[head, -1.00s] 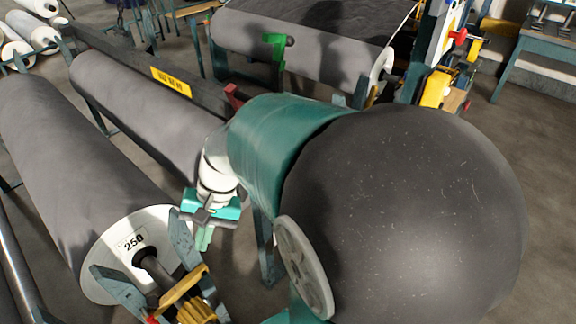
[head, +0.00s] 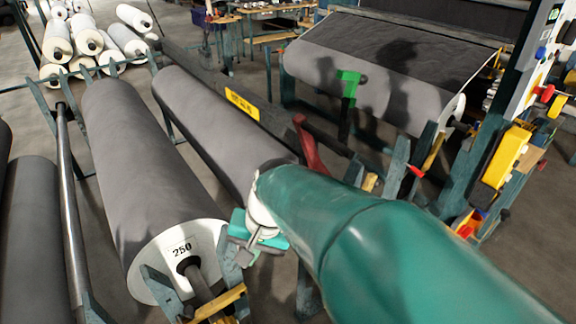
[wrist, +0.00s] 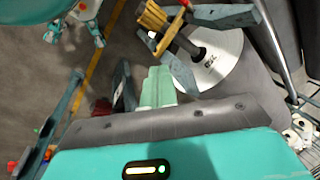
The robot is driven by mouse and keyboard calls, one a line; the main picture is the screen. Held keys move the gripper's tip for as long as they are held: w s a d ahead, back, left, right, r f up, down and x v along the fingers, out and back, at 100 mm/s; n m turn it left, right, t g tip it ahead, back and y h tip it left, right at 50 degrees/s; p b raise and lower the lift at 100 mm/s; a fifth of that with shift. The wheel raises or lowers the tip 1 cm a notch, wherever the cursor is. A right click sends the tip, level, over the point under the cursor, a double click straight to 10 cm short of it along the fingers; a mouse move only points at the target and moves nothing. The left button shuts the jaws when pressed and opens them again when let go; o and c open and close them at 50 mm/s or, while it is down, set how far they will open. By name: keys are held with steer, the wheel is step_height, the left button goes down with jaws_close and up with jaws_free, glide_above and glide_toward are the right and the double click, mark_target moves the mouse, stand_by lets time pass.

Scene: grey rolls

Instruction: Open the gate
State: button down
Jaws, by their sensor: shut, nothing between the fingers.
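A long dark bar with a yellow label (head: 242,104) runs beside the grey rolls in the head view. A red handle-like part (head: 309,148) stands at its near end, partly behind my arm. I cannot tell for sure which part is the gate. My gripper (wrist: 157,88) shows in the wrist view with its pale green fingers together and nothing between them. In the head view it is partly hidden behind my teal arm, just right of the roll marked 250 (head: 179,249). It appears apart from the bar and the red part.
Another grey roll (head: 215,125) lies beside the bar. A green bracket (head: 347,90) stands by a large roll at the back. A machine post with a yellow box (head: 507,155) is at right. White rolls (head: 58,40) lie far left. Some bare floor shows at lower right.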

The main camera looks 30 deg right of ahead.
steer(key=w+d+f+m+t+y, duration=0.7)
steer(key=d+f+m, duration=0.5)
steer(key=m, duration=0.8)
steer(key=s+d+f+m+t+h, duration=0.1)
steer(key=d+f+m+t+h, duration=0.2)
steer(key=d+m, duration=0.55)
steer(key=s+d+f+m+t+h, duration=0.1)
steer(key=d+f+m+t+h, duration=0.15)
steer(key=d+m+h, duration=0.5)
steer(key=s+d+f+m+t+h, duration=0.1)
steer(key=s+d+m+t+h, duration=0.2)
steer(key=d+m, duration=0.65)
steer(key=x, duration=1.1)
steer(key=shift+n+t, duration=0.35)
steer(key=shift+n, duration=0.1)
steer(key=shift+d+r, duration=0.1)
